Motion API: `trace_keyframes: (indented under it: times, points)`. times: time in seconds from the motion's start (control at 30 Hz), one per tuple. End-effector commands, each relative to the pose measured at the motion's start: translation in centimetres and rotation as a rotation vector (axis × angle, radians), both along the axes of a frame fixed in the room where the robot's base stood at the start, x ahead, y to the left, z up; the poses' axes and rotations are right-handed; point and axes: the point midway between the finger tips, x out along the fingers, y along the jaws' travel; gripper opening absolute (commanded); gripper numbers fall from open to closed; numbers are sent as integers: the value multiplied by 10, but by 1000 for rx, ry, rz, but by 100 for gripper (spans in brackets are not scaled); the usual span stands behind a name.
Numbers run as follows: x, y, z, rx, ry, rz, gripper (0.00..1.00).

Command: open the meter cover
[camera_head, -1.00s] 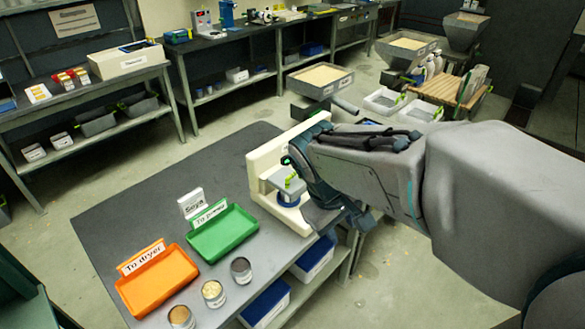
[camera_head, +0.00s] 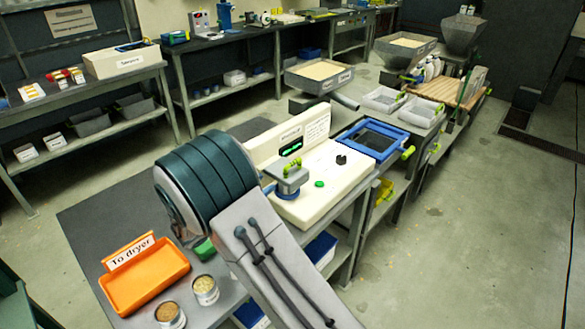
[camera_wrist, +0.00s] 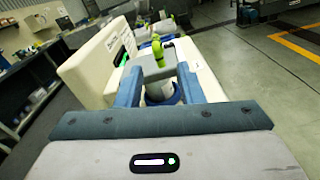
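The cream meter (camera_head: 330,180) stands on the table with its upright display panel at the back. Its grey cover (camera_head: 288,179) with a lime-green handle lies roughly level above a blue ring (camera_head: 287,194) and looks closed. In the wrist view the cover (camera_wrist: 156,68) and its lime handle (camera_wrist: 157,46) show ahead, between my fingers in the picture. My gripper (camera_wrist: 158,76) is open, its two blue fingers apart on either side of the cover. I cannot tell whether either finger touches it. In the head view my arm hides the gripper.
An orange tray (camera_head: 146,279) labelled "To dryer" and sample cans (camera_head: 205,290) stand left of my arm. A blue-framed tray (camera_head: 372,140) sits right of the meter. The floor at right is clear.

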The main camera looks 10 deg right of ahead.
Motion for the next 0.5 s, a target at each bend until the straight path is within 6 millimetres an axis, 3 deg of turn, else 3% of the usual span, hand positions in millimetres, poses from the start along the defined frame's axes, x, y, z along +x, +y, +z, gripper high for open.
trace_keyframes:
  times: [0.17, 0.5]
  points:
    - [9, -2, -2, -27, 1, 19, 34]
    - [47, -56, -1, -25, 1, 16, 34]
